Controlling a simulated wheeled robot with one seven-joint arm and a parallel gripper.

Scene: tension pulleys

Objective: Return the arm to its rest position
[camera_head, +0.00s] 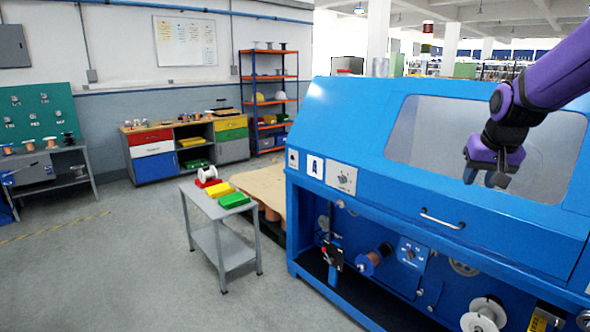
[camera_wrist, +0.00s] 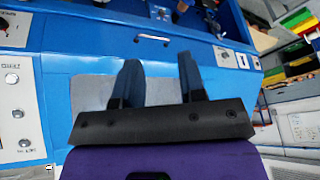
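My gripper (camera_head: 489,178) hangs at the end of my purple arm at the upper right of the head view, in front of the window of the blue machine (camera_head: 350,110). In the wrist view, the two dark fingers of my gripper (camera_wrist: 154,85) stand clearly apart with nothing between them. Behind them the blue machine (camera_wrist: 90,50) shows its front, with its handle and window. The gripper appears apart from the machine, though the exact gap is hard to tell.
The machine's handle (camera_head: 442,219) juts out below the window. Spools sit in its open lower bay, including a white spool (camera_head: 484,314). A grey cart (camera_head: 215,212) with coloured bins stands left of the machine. The grey floor (camera_head: 110,270) at the left is clear.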

